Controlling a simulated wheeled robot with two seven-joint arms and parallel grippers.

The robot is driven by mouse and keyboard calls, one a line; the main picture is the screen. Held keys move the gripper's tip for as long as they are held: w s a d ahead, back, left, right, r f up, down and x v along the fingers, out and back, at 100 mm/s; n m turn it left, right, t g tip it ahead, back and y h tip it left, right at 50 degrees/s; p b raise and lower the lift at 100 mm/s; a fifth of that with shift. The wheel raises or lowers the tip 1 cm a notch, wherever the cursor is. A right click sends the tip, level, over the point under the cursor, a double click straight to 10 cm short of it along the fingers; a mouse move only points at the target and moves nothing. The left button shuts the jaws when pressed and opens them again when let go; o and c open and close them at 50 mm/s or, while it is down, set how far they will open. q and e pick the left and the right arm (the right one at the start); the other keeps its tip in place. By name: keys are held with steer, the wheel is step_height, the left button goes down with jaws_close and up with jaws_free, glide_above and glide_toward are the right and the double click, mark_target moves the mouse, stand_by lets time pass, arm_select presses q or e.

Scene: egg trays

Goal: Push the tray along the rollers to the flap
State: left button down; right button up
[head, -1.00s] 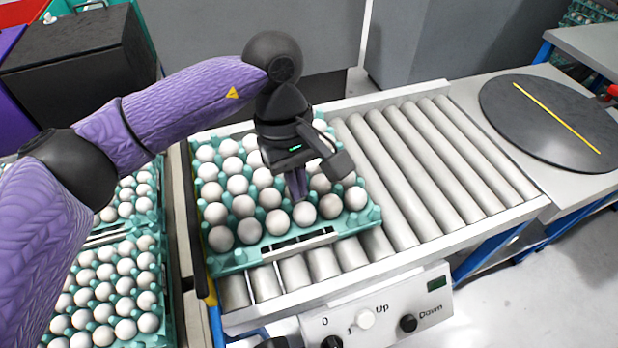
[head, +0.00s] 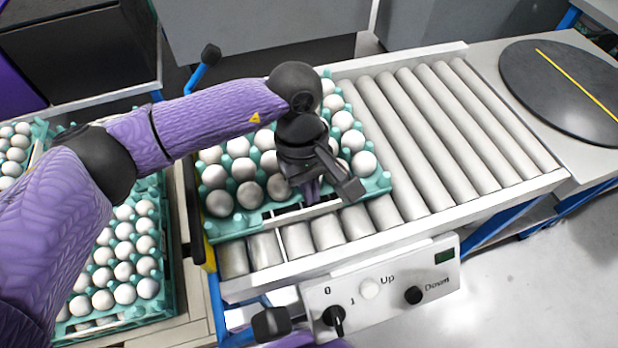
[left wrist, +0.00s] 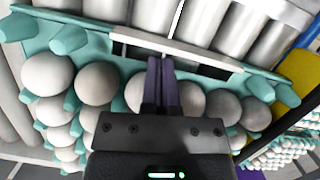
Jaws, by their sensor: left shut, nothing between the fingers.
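A teal tray (head: 382,186) of white eggs lies on the left part of the rollers (head: 440,130). My left gripper (head: 312,190) is over the tray's front side and points down at its front edge slot. It is shut and empty. In the left wrist view its fingers (left wrist: 160,68) reach between eggs to the slot in the tray rim (left wrist: 100,46); I cannot tell whether they touch it. My left arm hides the tray's middle and back. I cannot tell which thing is the flap.
Free rollers lie right of the tray, up to a black round plate (head: 570,85) with a yellow line. A control box (head: 385,285) with knobs is on the front side. More egg trays (head: 165,270) stand at the left.

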arm_select(q)
steer(key=shift+s+d+p, duration=0.15)
steer(key=shift+s+d, duration=0.2)
steer(key=shift+s, duration=0.2)
steer(key=shift+s+d+p, duration=0.15)
steer(key=shift+s+d, duration=0.15)
steer(key=shift+s, duration=0.25)
arm_select(e)
steer(key=shift+s+a+r, duration=0.25)
steer(key=shift+a+r, duration=0.05)
steer(key=shift+a, duration=0.05)
arm_select(q)
steer(key=p+v, duration=0.2)
steer(key=v, duration=0.8)
steer(key=shift+p, duration=0.3)
arm_select(e)
steer(key=r, duration=0.1)
steer(key=w+r, duration=0.1)
steer(key=shift+d+r, duration=0.3)
steer(key=shift+d, duration=0.1)
arm_select(q)
steer(key=shift+s+f, duration=0.1)
arm_select(e)
steer(key=shift+s, duration=0.1)
